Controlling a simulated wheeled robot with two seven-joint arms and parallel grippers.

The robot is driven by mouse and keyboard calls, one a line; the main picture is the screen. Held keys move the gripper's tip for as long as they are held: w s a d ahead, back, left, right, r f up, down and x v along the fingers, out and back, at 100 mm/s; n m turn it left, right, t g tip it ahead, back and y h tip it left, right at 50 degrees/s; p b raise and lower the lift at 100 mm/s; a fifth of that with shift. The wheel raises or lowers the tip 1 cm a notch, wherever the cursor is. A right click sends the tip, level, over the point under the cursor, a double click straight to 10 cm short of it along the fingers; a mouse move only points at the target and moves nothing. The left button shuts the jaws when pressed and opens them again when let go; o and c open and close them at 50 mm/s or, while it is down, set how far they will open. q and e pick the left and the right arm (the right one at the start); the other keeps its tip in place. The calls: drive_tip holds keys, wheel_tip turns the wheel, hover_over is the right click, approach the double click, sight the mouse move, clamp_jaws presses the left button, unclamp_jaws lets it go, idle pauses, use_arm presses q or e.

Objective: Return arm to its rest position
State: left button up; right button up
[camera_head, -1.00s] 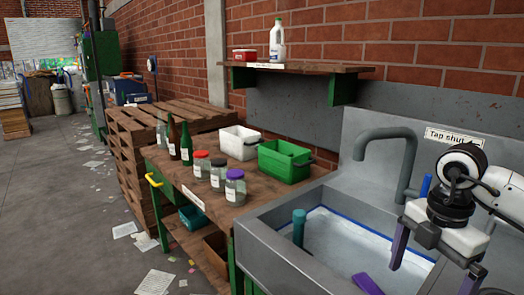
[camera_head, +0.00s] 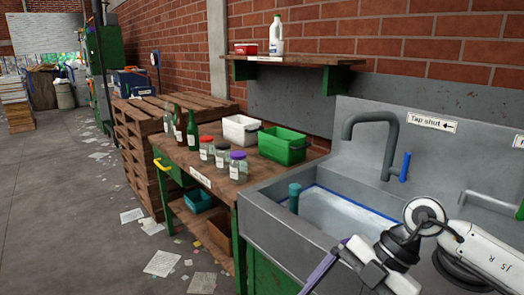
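My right arm (camera_head: 485,250) enters from the right, over the right part of the sink. Its gripper (camera_head: 345,272) hangs low over the sink's front edge, pointing down and left. One long purplish finger shows; the other finger is not clear, so I cannot tell how far it is open. No held object is visible. My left gripper is not in view.
The sink (camera_head: 268,210) has a grey tap (camera_head: 370,117), a blue lever (camera_head: 405,167) and a teal upright cylinder (camera_head: 294,198). The wooden bench (camera_head: 200,158) left of it carries jars, green bottles, a white bin (camera_head: 241,129) and a green bin (camera_head: 281,146). The floor has scattered papers.

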drive_tip(key=s+a+n+g+y, duration=0.1)
drive_tip(key=s+a+y, duration=0.4)
drive_tip(key=a, duration=0.6)
drive_tip(key=w+a+r+m+t+y, duration=0.2)
drive_tip(key=a+r+m+t+y, duration=0.35)
drive_tip(key=y, duration=0.35)
drive_tip(key=w+d+f+m+t+h, duration=0.4)
drive_tip(key=d+f+m+t+h, duration=0.9)
drive_tip(key=m, duration=0.3)
drive_tip(key=s+d+f+m+g+h, duration=0.1)
drive_tip(key=s+d+f+g+h, duration=0.1)
drive_tip(key=s+f, duration=0.5)
drive_tip(key=s+d+f+m+g+h+b, duration=0.1)
drive_tip(key=s+f+g, duration=0.4)
drive_tip(key=f, duration=0.8)
drive_tip(key=s+d+m+h, duration=0.1)
drive_tip(key=s+d, duration=0.1)
drive_tip(key=s, duration=0.1)
drive_tip(key=shift+d+h, duration=0.3)
drive_tip(key=shift+d, duration=0.1)
drive_tip(key=shift+s+m, duration=0.1)
drive_tip(key=shift+m, duration=0.15)
